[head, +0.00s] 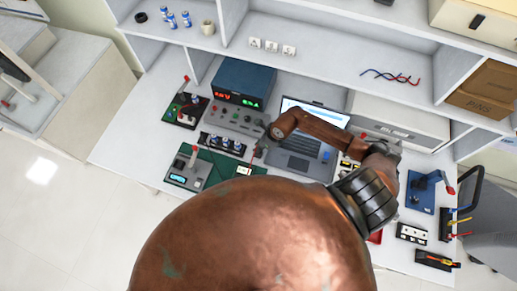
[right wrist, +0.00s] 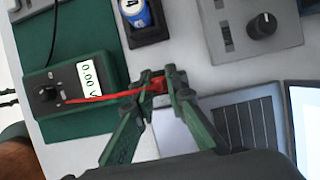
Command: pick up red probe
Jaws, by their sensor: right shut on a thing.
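In the right wrist view the red probe (right wrist: 125,95) is a thin red rod with a thicker red end between my right fingertips. My right gripper (right wrist: 158,82) is shut on that thicker end. The rod's other end reaches across the face of a green multimeter (right wrist: 63,88) reading 0.00 V, near its dial. In the head view my right gripper (head: 261,150) is small and partly hidden by its own arm, over the bench by the green mat. My left gripper is not in view.
A laptop (head: 302,140) lies right of the gripper and a power supply (head: 244,84) stands behind. A battery holder (right wrist: 147,28) is close by in the wrist view. A green mat (head: 208,160) is at the left. A shelf (head: 320,62) runs along the back.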

